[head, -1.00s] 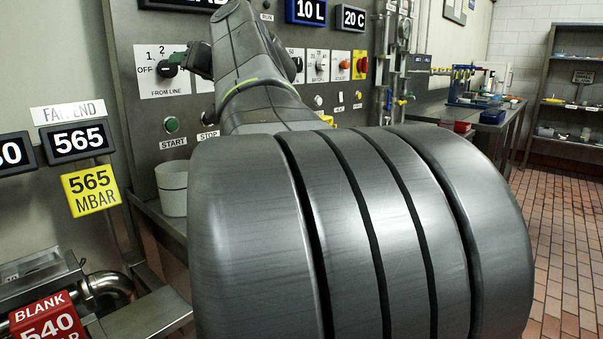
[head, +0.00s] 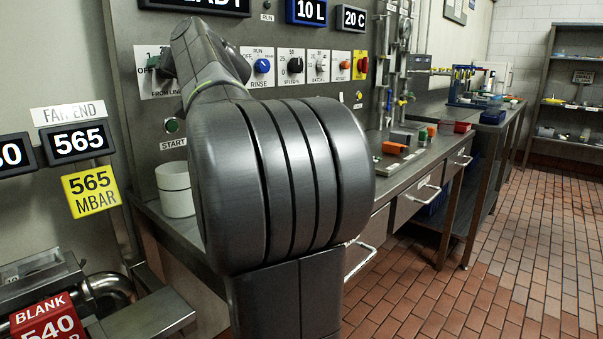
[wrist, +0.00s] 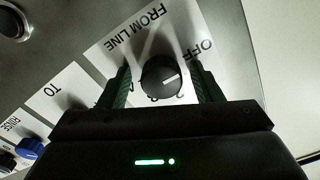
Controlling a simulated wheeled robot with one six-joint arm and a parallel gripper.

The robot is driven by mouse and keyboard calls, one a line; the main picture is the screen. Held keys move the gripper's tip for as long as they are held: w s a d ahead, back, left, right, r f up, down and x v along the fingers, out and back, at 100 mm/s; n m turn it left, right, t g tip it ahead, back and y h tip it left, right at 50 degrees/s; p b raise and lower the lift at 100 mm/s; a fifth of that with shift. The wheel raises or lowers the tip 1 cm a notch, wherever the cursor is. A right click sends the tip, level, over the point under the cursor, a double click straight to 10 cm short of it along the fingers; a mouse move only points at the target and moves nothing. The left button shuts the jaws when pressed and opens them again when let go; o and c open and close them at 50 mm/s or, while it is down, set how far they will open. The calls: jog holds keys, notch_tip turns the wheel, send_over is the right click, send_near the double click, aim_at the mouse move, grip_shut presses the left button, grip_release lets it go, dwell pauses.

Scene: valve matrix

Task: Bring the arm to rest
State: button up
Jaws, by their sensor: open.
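My arm (head: 280,185) fills the middle of the head view, its large ribbed joint in front of the grey panel. The gripper end is mostly hidden behind the arm near the left of the panel. In the wrist view my gripper (wrist: 161,70) is open, with one dark green finger on each side of a round black knob (wrist: 160,76). The knob sits on a white plate (wrist: 125,50) marked FROM LINE and OFF. I cannot tell whether the fingers touch the knob. Its short white mark points right in that view.
A row of dials, including a blue rinse knob (head: 263,66), lies right of the arm on the panel. A white pot (head: 174,188) stands close to the arm's left. The worktop (head: 420,165) holds several small items. Tiled floor (head: 480,270) at right is clear.

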jog(key=m+p, duration=1.3)
jog(key=p, duration=0.1)
jog(key=m+p, duration=0.7)
jog(key=p, duration=0.1)
jog(key=shift+s+d+m, duration=0.15)
jog(key=shift+d+m, duration=0.1)
jog(key=shift+m, duration=0.05)
jog(key=shift+s+f, duration=0.1)
jog(key=shift+f, duration=0.05)
